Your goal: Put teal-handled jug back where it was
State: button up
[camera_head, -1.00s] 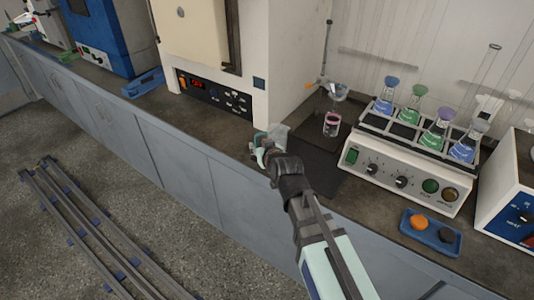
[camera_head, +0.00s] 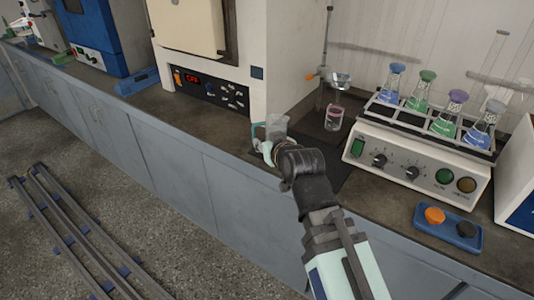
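The teal-handled jug (camera_head: 277,126) is a clear, translucent vessel near the front edge of the dark counter, between the large white oven and the shaker. Its teal handle (camera_head: 256,131) shows on its left side. My gripper (camera_head: 264,148) is at the jug's near side, close to the handle, with my arm reaching in from the lower right. The fingers are small and partly hidden by my wrist. I cannot tell whether they are closed on the handle, or whether the jug's base touches the counter.
A beaker with pink liquid (camera_head: 334,117) stands on a dark mat (camera_head: 317,140) behind and right of the jug. The shaker (camera_head: 415,160) carries several coloured flasks. A blue tray (camera_head: 448,229) holds orange and black items. The counter before the oven (camera_head: 205,90) is clear.

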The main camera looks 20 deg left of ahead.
jog(key=shift+s+d+b, duration=0.2)
jog(key=shift+b, duration=0.3)
